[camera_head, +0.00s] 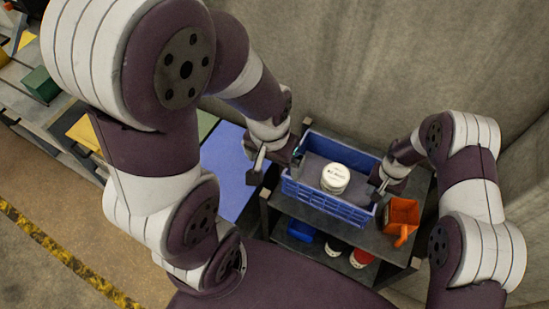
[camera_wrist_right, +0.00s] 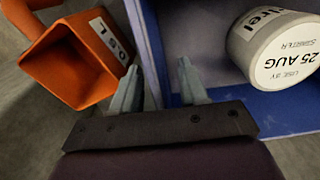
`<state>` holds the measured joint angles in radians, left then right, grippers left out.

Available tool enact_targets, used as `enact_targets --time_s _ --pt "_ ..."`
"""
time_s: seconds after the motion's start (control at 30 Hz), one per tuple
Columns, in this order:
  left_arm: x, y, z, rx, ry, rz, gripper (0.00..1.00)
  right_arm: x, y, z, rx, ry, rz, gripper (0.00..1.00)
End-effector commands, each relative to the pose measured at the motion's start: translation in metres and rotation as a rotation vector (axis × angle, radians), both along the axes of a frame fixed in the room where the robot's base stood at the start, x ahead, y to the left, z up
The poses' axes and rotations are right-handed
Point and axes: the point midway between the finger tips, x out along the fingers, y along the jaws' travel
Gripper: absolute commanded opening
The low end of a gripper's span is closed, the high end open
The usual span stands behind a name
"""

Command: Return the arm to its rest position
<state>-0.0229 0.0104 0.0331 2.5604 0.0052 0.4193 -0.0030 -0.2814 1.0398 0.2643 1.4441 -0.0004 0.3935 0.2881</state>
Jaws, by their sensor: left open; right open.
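My left arm comes in from the left, and its gripper (camera_head: 277,163) is open at the left end wall of the blue crate (camera_head: 325,206), seemingly with one finger on each side. My right gripper (camera_head: 377,187) is open at the crate's right end. In the right wrist view its two fingers (camera_wrist_right: 158,82) stand on either side of the crate's blue wall, with a gap between them. I cannot tell whether either gripper touches the crate. A white lidded jar (camera_head: 335,178) with black print stands inside the crate and also shows in the wrist view (camera_wrist_right: 280,50).
The crate sits on a dark shelf cart's top. An orange scoop-like container (camera_head: 400,214) stands right of it, close to my right gripper. The lower shelf holds a blue bin (camera_head: 300,230), a white-lidded jar (camera_head: 333,246) and a red jar (camera_head: 360,258). Walls stand close behind and right.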

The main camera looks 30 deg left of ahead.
Motion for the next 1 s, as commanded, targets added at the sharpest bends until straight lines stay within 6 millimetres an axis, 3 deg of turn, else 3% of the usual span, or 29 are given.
enact_targets --time_s 0.4,0.57,0.8,0.9,1.0 --pt "0.000 0.000 0.000 0.000 0.000 0.000 1.00 0.000 0.001 0.098 0.001 -0.005 0.000 0.44" --pt "0.000 0.000 0.000 0.000 0.000 0.000 1.00 0.000 0.001 0.114 0.000 -0.003 0.000 0.44" --pt "0.000 0.000 0.000 0.000 0.000 0.000 1.00 -0.003 0.000 0.113 0.000 -0.003 0.043 0.44" --pt "0.000 0.000 -0.006 0.000 0.000 0.000 1.00 -0.046 -0.016 0.109 -0.012 0.056 0.117 0.44" --pt "0.000 0.000 -0.037 0.000 0.001 0.000 1.00 -0.095 -0.049 0.122 -0.007 0.053 0.149 0.44"
